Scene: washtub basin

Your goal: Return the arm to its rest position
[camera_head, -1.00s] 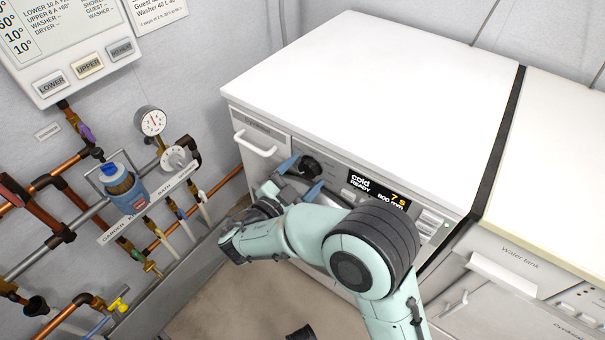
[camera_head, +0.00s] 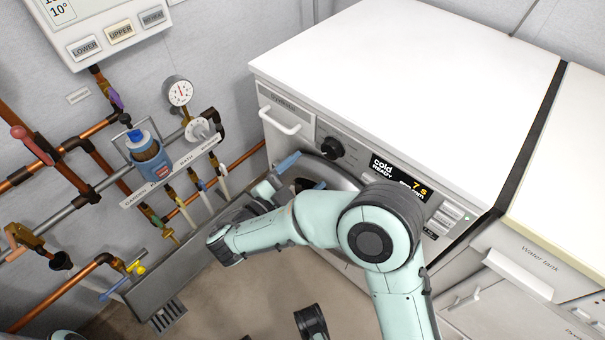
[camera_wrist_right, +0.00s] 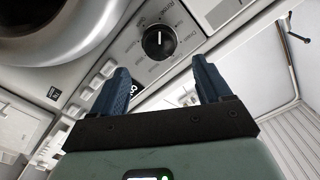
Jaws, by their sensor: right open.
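My right arm (camera_head: 300,222) reaches in from the bottom of the head view, in front of the white washing machine (camera_head: 400,60). My right gripper (camera_head: 304,172) has its two blue fingers apart, with nothing between them. It is just below the black dial knob (camera_head: 331,147) on the machine's front panel and apart from it. In the right wrist view the open fingers (camera_wrist_right: 162,78) point toward the panel, and the knob (camera_wrist_right: 159,42) shows beyond their tips, its white mark near the top. My left gripper is not seen.
Copper pipes, a pressure gauge (camera_head: 178,92) and a blue-capped filter (camera_head: 148,155) line the wall at left. The machine's display (camera_head: 398,178) reads cold, READY. Open floor (camera_head: 225,300) lies below the arm.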

